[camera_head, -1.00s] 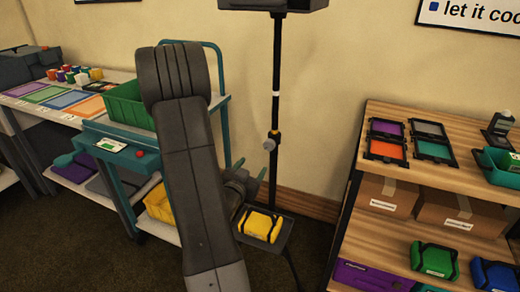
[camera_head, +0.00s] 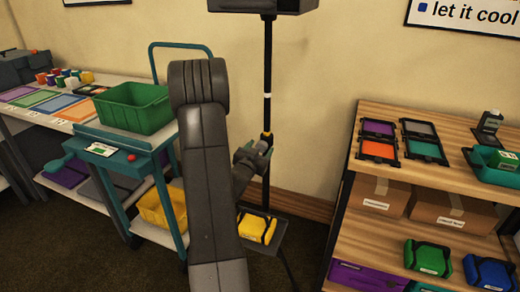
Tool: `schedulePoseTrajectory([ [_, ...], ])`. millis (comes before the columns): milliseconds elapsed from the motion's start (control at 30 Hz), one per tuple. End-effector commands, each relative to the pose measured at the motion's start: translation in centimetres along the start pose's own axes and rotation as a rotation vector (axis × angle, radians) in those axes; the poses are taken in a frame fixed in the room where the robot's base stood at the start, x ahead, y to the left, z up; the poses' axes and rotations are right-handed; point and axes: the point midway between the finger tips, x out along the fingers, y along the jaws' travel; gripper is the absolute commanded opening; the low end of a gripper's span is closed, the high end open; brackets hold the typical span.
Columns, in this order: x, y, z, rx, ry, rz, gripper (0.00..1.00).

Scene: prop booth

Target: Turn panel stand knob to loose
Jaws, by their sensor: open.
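The panel stand (camera_head: 267,62) is a black upright pole with a dark panel (camera_head: 268,5) at its top and a small white band partway up. A collar with a thin yellow ring (camera_head: 266,135) sits on the pole. My gripper (camera_head: 265,148) is open, just below this collar, with its fingers at the height of the stand's knob. The knob is mostly hidden behind the fingers, and I cannot tell whether they touch it. My arm rises in front of the stand's left side.
A yellow case (camera_head: 256,227) lies on a low dark platform at the pole's foot. A teal cart with a green bin (camera_head: 134,107) stands left. A wooden shelf (camera_head: 440,124) with colour frames stands right. Floor between stand and shelf looks narrow.

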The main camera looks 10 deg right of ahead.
Motion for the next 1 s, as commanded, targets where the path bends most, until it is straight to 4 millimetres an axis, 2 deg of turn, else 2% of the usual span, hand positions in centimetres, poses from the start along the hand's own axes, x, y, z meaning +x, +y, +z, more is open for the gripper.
schedulePoseTrajectory([
  [333,0.41,0.03,0.0,-0.001,-0.001,0.0,0.59],
  [567,0.39,0.03,0.0,0.0,-0.001,0.0,0.15],
  [1000,0.39,0.0,0.04,-0.089,-0.001,0.0,0.15],
])
